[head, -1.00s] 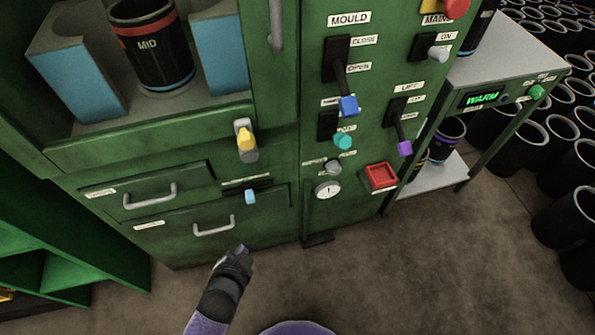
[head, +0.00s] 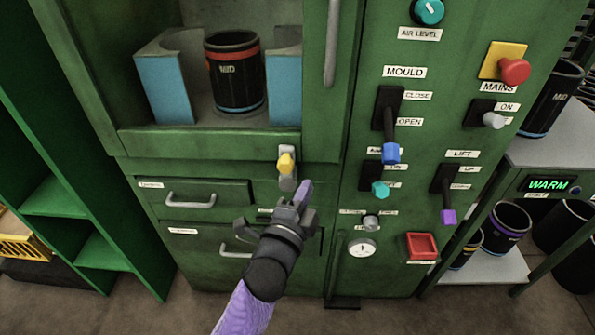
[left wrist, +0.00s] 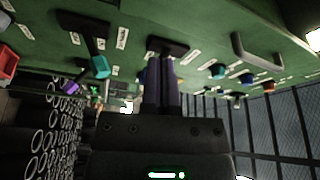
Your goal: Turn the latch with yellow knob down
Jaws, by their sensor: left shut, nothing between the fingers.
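The latch's yellow knob (head: 286,163) is on the green cabinet front, just under the open mould bay. It sits on a light grey upright mount. My left gripper (head: 303,194) is below the knob and slightly to its right, apart from it in the picture. Its fingers are shut and empty. In the left wrist view, the two dark fingers (left wrist: 161,84) lie side by side and point at the green panel. The yellow knob is not clearly told there. My right gripper is in neither view.
A black MID sleeve (head: 235,85) stands between blue-faced blocks in the bay. Drawer handles (head: 190,201) are at the lower left. A blue-tipped lever (head: 390,153), teal knob (head: 380,189) and purple-tipped lever (head: 448,216) are to the right. A vertical grey handle (head: 332,45) is above right.

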